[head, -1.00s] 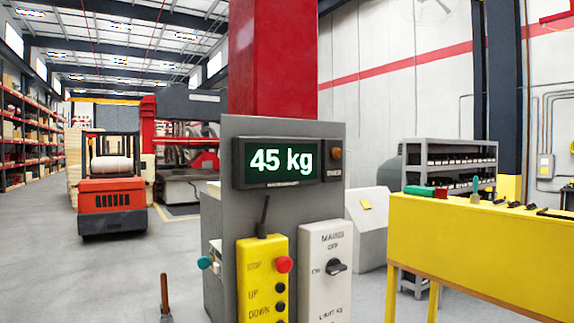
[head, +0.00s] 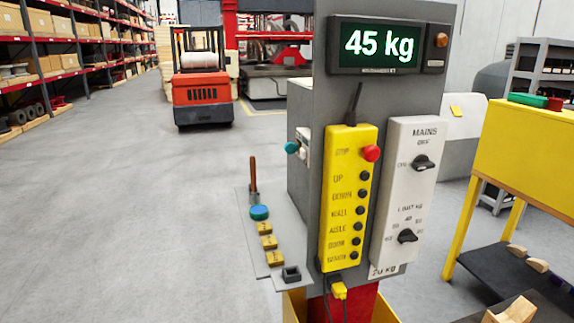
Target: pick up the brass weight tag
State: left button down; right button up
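Several small brass-coloured tags (head: 270,242) lie in a row on a narrow grey shelf (head: 247,225) at the left of the control post. Their markings are too small to read. A pale plate marked "20 kg" (head: 385,270) sits at the bottom of the white MAINS box; I cannot tell whether it is brass. Neither of my grippers is in view.
The yellow button pendant (head: 345,200) hangs beside the white MAINS box (head: 408,190). The display (head: 380,46) reads 45 kg. Open floor lies left.

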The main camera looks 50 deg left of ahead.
aim_at(275, 258)
jog(key=u, duration=1.75)
